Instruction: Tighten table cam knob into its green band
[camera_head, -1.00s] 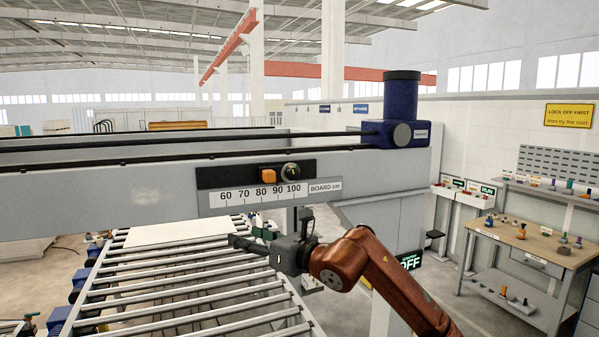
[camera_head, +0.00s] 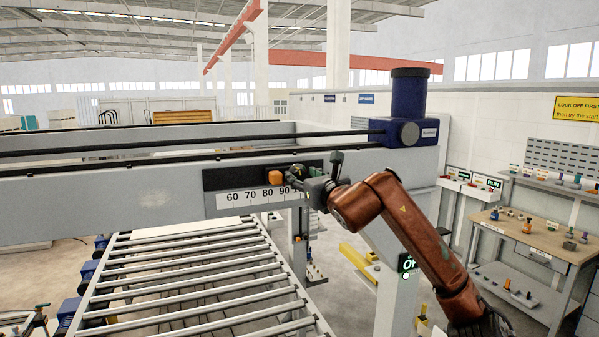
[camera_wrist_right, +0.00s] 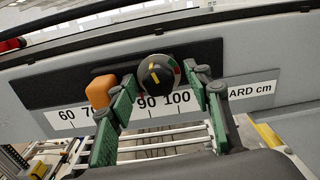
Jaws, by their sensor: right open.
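The cam knob (camera_wrist_right: 157,73) is black and round with a yellow mark, on the dark panel of the grey beam. Red and green band patches show at its right edge. In the head view the knob (camera_head: 298,170) is partly hidden by my right gripper. My right gripper (camera_head: 303,181) is at the panel. In the wrist view its green fingers (camera_wrist_right: 165,77) are open, one on each side of the knob. No closed grip on the knob shows. My left gripper is not in view.
An orange block (camera_head: 275,177) sits on the panel left of the knob, close to one finger. A white scale strip (camera_head: 240,198) runs below. A roller conveyor (camera_head: 190,290) lies beneath the beam. A blue motor (camera_head: 408,105) tops the beam's right end.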

